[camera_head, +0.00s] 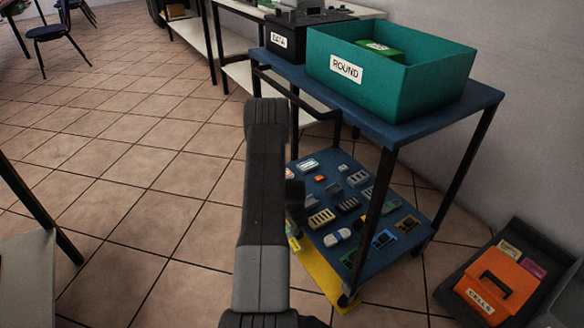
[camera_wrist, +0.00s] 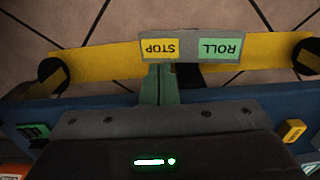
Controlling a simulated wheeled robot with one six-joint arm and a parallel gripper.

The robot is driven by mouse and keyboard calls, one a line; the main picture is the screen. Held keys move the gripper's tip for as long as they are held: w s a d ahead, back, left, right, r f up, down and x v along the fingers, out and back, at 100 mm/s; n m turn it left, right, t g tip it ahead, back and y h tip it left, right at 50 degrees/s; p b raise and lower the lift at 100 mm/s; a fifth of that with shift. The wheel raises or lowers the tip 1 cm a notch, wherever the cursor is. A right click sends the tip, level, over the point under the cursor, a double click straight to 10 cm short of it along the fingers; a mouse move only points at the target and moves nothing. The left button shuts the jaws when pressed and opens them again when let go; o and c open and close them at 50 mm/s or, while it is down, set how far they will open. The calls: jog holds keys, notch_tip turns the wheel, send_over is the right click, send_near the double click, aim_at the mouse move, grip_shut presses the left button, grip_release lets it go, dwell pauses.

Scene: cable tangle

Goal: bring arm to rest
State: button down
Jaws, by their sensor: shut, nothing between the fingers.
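My arm (camera_head: 265,200) stands upright in the middle of the head view, in front of the cart. My gripper (camera_wrist: 161,84) shows in the wrist view with its narrow fingers together and nothing between them. The fingers overlap the lower edge of a yellow bar (camera_wrist: 100,62) in the picture; I cannot tell whether they touch it. The bar carries a label (camera_wrist: 188,48) reading STOP and ROLL, upside down in this view. In the head view the fingers cannot be made out behind the arm.
The blue cart (camera_head: 400,133) has a teal ROUND bin (camera_head: 420,85) and a dark DATA box (camera_head: 284,44) on top. Its lower shelf (camera_head: 330,240) holds several small connectors. An orange CELLS box (camera_head: 497,284) sits in a dark floor tray at right. Tiled floor is open at left.

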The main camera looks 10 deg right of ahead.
aim_at(295, 245)
jog(key=shift+r, duration=0.7)
notch_tip(295, 245, down, 7)
jog(key=b, duration=0.3)
jog(key=shift+f, duration=0.1)
jog(key=shift+r, duration=0.2)
notch_tip(295, 245, up, 13)
jog(key=s+a+p, duration=0.1)
jog(key=s+p, duration=0.1)
jog(key=p, duration=0.4)
jog(key=shift+s+f+n, duration=0.15)
jog(key=shift+s+n, duration=0.15)
jog(key=shift+s, duration=0.1)
dwell(0.4)
